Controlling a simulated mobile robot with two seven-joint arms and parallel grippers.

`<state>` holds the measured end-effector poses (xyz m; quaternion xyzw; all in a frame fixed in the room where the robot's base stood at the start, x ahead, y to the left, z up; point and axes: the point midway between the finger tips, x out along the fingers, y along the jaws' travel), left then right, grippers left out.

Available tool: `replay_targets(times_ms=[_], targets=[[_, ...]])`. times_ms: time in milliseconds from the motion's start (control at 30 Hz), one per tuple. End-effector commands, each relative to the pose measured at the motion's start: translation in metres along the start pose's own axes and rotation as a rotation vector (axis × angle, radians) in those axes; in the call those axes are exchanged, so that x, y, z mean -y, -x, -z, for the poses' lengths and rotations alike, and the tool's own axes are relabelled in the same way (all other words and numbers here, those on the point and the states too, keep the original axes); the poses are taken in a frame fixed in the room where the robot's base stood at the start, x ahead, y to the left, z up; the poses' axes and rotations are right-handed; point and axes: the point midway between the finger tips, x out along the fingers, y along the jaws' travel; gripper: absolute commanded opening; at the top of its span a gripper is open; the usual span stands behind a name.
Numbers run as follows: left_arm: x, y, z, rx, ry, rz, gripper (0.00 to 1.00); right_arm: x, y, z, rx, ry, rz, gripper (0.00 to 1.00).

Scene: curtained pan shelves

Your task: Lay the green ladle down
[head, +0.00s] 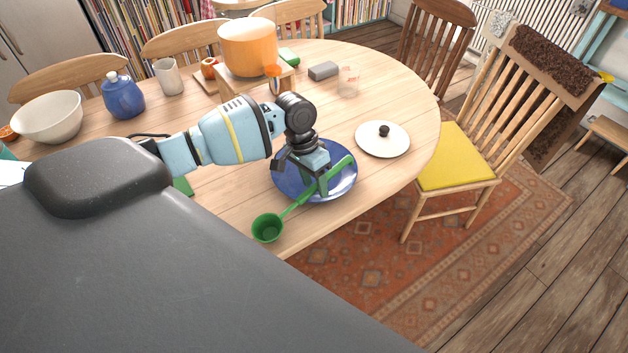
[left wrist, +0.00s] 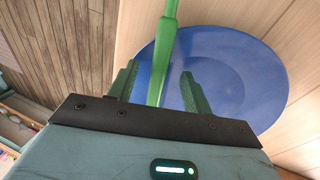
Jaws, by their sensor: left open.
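The green ladle (head: 268,229) lies with its handle across the blue plate (head: 343,184), and its bowl reaches past the plate's near-left rim, over the table's front edge area. My left gripper (head: 321,186) is over the plate, pointing down at the handle. In the left wrist view its two fingers (left wrist: 158,88) stand apart, with the ladle handle (left wrist: 165,42) between them and a gap on the right side. The blue plate (left wrist: 240,75) shows beneath. I cannot tell whether the ladle bowl touches the table. My right gripper is not in view.
A white lid with a black knob (head: 382,140) lies right of the plate. An orange pot (head: 248,48), a grey block (head: 323,71), a blue jar (head: 123,97) and a white bowl (head: 48,118) stand further back. A chair with a yellow seat (head: 455,157) stands at the right.

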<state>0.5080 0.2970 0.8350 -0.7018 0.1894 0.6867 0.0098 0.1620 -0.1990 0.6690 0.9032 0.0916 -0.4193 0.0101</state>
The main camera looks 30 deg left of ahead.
Motion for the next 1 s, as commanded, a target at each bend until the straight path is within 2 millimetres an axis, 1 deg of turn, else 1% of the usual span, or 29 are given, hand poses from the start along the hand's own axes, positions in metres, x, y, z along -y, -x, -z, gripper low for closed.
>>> replay_targets(times_ms=[67, 167, 400, 533, 700, 1000], targets=[[0.0, 0.001, 0.0, 0.0, 0.0, 0.0, 0.5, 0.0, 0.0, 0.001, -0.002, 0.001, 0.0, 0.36], [0.001, 0.014, 0.001, -0.004, 0.0, 0.002, 0.5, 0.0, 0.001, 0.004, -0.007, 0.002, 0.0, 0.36], [0.0, 0.054, 0.001, -0.003, -0.001, 0.001, 0.5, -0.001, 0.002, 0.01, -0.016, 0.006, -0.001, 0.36], [0.0, 0.069, 0.001, -0.003, 0.0, 0.001, 0.5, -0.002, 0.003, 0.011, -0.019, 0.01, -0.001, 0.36], [0.0, 0.078, 0.0, -0.001, 0.0, 0.0, 0.5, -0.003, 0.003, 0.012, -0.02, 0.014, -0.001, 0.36], [0.0, 0.078, 0.0, 0.0, 0.0, 0.0, 0.5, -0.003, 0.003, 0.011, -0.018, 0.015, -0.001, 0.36]])
